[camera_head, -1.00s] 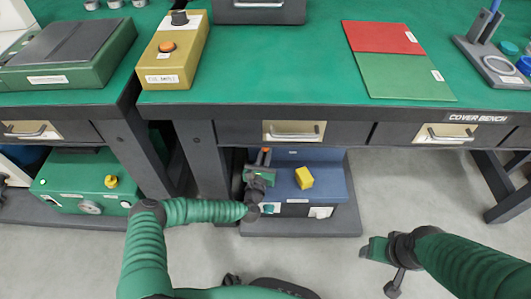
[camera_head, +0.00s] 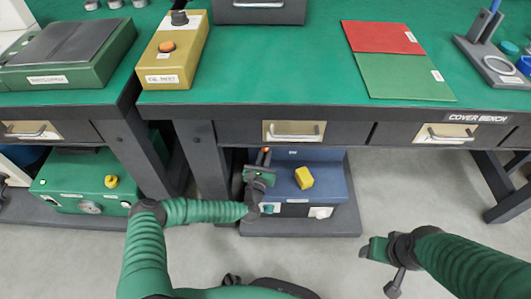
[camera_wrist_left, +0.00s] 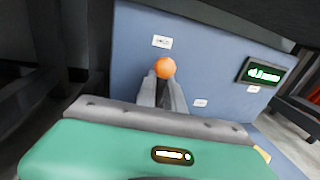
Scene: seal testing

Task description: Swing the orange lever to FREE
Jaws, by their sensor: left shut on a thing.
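The orange lever's round knob (camera_wrist_left: 165,68) shows in the left wrist view against the blue face of a unit, between and just past my left fingertips (camera_wrist_left: 163,84). Its shaft is mostly hidden by the fingers. In the head view the knob (camera_head: 266,149) is a small orange spot at the left of the blue unit (camera_head: 335,182) under the bench. My left gripper (camera_head: 263,158) reaches it from the front and is shut on the lever. White labels sit above and below right of the knob, too small to read. My right gripper (camera_head: 372,249) hangs away at the right; its fingers are unclear.
A yellow block (camera_head: 304,178) is on the blue unit, right of my left gripper. A dark display (camera_wrist_left: 262,73) with green characters is on the blue face. The bench drawers (camera_head: 294,132) overhang the unit, and a bench leg (camera_head: 203,160) stands close left. Floor at right is clear.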

